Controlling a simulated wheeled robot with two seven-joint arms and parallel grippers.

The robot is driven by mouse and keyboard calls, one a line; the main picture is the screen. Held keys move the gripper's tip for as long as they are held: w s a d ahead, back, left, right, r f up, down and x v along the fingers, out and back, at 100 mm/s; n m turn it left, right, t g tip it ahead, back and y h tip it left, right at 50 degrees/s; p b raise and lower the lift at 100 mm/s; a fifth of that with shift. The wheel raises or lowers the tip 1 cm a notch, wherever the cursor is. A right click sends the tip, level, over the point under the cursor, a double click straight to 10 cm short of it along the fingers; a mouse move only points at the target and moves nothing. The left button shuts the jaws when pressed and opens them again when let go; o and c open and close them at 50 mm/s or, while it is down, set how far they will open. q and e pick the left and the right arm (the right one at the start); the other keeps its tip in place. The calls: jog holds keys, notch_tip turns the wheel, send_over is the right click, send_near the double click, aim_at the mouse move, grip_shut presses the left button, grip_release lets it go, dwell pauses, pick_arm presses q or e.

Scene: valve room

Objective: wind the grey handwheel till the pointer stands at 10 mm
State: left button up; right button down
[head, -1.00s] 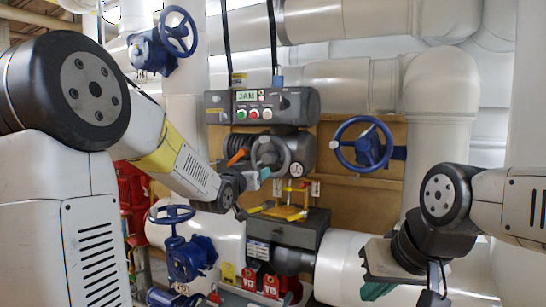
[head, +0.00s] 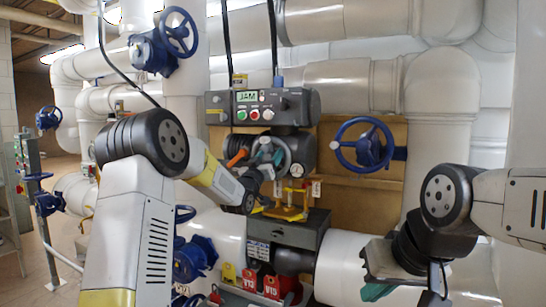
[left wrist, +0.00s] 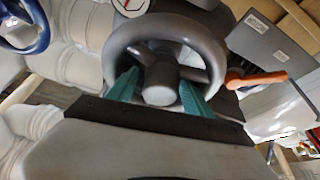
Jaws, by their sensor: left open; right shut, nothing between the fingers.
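The grey handwheel (head: 286,151) is on the dark actuator below the control box and fills the middle of the left wrist view (left wrist: 205,50). My left gripper (head: 270,158) is at the wheel. In the left wrist view its teal fingers (left wrist: 160,95) are open, one on each side of the hub, by the spokes; contact cannot be told. A small white dial (head: 296,170) is at the actuator's lower right, and it shows in part in the left wrist view (left wrist: 130,5). Its pointer is too small to read. My right gripper (head: 378,290) is shut and empty, low at the right.
The control box (head: 300,107) shows "JAM" on its green display (head: 247,96). An orange lever (head: 237,158) sticks out left of the handwheel. A blue handwheel (head: 340,143) is to the right. Yellow parts (head: 288,212) stand on the grey box (head: 310,233) below.

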pick_arm(q)
jog(key=shift+w, duration=0.15)
grip_shut()
jog(key=shift+m, duration=0.4)
